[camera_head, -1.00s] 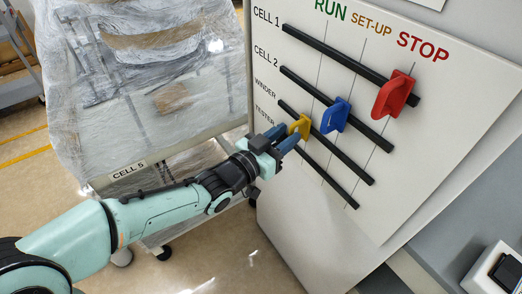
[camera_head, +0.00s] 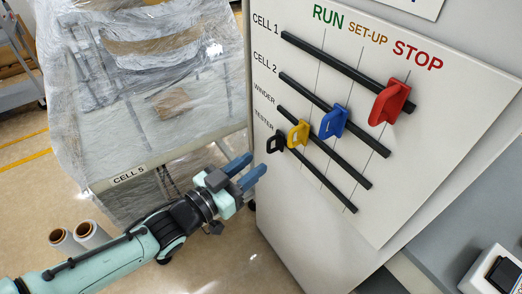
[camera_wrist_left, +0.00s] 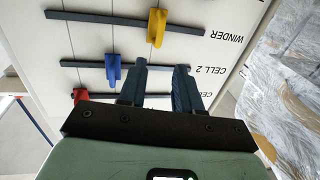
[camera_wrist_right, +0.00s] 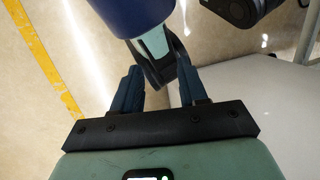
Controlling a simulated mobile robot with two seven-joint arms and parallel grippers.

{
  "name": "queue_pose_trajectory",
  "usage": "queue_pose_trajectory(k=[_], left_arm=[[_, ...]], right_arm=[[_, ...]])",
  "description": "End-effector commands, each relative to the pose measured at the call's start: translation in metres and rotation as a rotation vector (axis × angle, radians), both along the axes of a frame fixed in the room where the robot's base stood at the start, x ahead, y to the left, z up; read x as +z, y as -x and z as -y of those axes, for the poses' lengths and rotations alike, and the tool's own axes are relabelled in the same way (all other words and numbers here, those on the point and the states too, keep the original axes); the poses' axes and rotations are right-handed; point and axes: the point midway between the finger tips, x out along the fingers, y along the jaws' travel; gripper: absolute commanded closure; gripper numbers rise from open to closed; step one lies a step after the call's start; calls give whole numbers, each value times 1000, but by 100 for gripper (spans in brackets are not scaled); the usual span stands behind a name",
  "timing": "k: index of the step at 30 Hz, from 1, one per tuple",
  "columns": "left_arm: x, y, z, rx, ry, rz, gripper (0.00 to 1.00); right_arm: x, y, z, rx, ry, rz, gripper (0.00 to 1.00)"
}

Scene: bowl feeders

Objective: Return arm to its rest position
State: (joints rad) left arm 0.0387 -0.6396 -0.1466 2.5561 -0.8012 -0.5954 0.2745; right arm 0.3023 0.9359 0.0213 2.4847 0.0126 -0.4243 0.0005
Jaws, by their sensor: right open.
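My left arm (camera_head: 95,262) reaches in from the lower left in the head view. Its gripper (camera_head: 250,168) is open and empty, just left of the white switch panel (camera_head: 420,160), below the black handle (camera_head: 276,143) on the TESTER bar. The left wrist view shows its two blue fingers (camera_wrist_left: 160,75) apart, with the panel beyond them. My right gripper (camera_wrist_right: 159,80) shows only in the right wrist view. Its fingers are apart, with dark parts, probably of my own body, beyond them; whether they touch cannot be told.
The red handle (camera_head: 388,102) is at STOP, the blue handle (camera_head: 334,122) near SET-UP, the yellow handle (camera_head: 299,134) near RUN. The wrapped CELL 5 machine (camera_head: 150,80) stands at left. White rolls (camera_head: 91,233) lie near my left arm. A grey surface is at lower right.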

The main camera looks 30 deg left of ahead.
Motion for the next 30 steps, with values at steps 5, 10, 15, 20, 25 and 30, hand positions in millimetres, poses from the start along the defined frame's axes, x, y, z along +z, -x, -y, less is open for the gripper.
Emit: queue_pose_trajectory(k=[5,10,15,20,25,30], left_arm=[[0,0,0,0,0,0,67],[-16,-11,2,2,14,-64,67],[-81,-40,7,19,69,-292,67],[-166,-49,16,49,133,-567,67],[-258,-29,32,85,197,-865,67],[-337,21,55,119,258,-1166,67]], right_arm=[[0,0,0,0,0,0,57],[6,0,0,0,0,-1,57],[23,1,0,3,-1,-5,57],[42,1,0,5,-3,-12,57],[60,0,0,8,-6,-21,57],[79,-1,-1,11,-8,-29,57]])
